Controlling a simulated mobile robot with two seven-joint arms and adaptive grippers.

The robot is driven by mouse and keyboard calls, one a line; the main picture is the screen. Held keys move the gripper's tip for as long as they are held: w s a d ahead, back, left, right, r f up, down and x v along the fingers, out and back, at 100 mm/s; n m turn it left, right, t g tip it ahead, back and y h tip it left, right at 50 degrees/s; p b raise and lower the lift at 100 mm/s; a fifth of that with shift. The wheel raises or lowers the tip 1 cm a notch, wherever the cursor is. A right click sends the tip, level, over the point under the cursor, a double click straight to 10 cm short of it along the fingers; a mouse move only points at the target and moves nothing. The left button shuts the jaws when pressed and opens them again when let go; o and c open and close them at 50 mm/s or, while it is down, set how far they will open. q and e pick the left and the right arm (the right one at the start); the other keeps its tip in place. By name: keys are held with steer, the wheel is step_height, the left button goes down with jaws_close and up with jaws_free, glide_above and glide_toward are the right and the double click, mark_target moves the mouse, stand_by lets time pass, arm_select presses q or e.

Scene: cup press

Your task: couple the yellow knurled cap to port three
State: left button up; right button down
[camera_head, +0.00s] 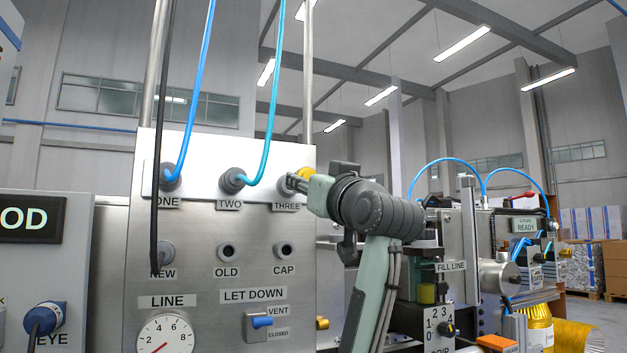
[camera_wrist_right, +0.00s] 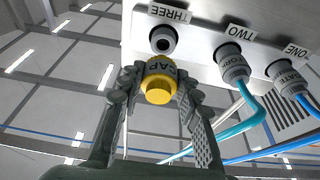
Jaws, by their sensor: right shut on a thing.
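The yellow knurled cap (camera_wrist_right: 158,88) is between the fingers of my right gripper (camera_wrist_right: 157,78), which is shut on it. In the head view the cap (camera_head: 306,172) shows as a small yellow patch at my right gripper (camera_head: 300,180). Port three (camera_wrist_right: 163,40), a grey ring with a dark open hole, is on the panel under the THREE label in the wrist view. The cap is close to the port but apart from it, since the hole shows. In the head view the gripper partly hides the port. My left gripper is not in view.
Port one (camera_head: 168,174) holds a plug with a blue hose, and port two (camera_head: 232,180) one with a teal hose. Below are the NEW, OLD and CAP (camera_head: 284,250) sockets; a dark cable crosses NEW. A LET DOWN valve (camera_head: 262,322) and gauge (camera_head: 165,336) are lower.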

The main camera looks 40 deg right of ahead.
steer(key=shift+w+d, duration=0.2)
steer(key=shift+w, duration=0.85)
steer(key=shift+w+d, duration=0.2)
steer(key=shift+w, duration=0.55)
steer(key=shift+w+d, duration=0.2)
steer(key=shift+w, duration=0.5)
stand_by(0.8)
steer(key=c, duration=1)
jaws_free()
steer(key=v, duration=1.2)
steer(key=shift+f, duration=0.1)
